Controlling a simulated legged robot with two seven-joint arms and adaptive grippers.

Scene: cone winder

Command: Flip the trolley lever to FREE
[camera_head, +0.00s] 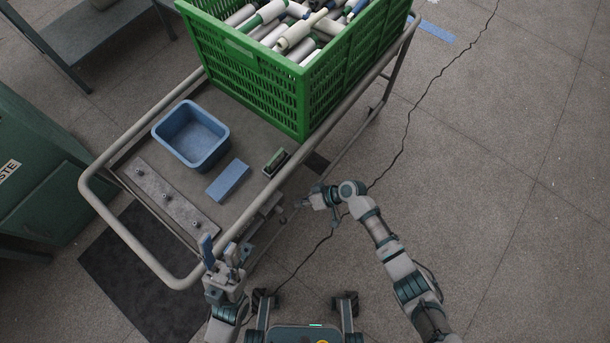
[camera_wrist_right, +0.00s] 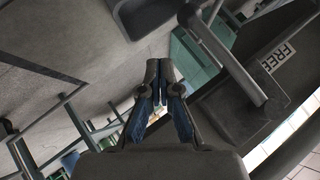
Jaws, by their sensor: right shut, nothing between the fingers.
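The trolley (camera_head: 87,187) has a grey tubular rail and stands left of centre in the head view. In the right wrist view a white FREE label (camera_wrist_right: 277,56) is on a dark plate at the right. A grey bar (camera_wrist_right: 228,62) with a thick rounded end lies beside the label and looks like the lever; its setting is not clear. My right gripper (camera_head: 303,204) is just off the trolley's right side. In the right wrist view its fingertips (camera_wrist_right: 158,66) are together and empty, apart from the bar. My left gripper (camera_head: 220,250) is open and empty by the trolley's near corner.
A green crate (camera_head: 250,83) full of bobbins stands on the trolley's far end. A blue bin (camera_head: 163,138), a blue block (camera_head: 229,180) and a small green-and-black item (camera_head: 276,161) are on the deck. The floor to the right is clear.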

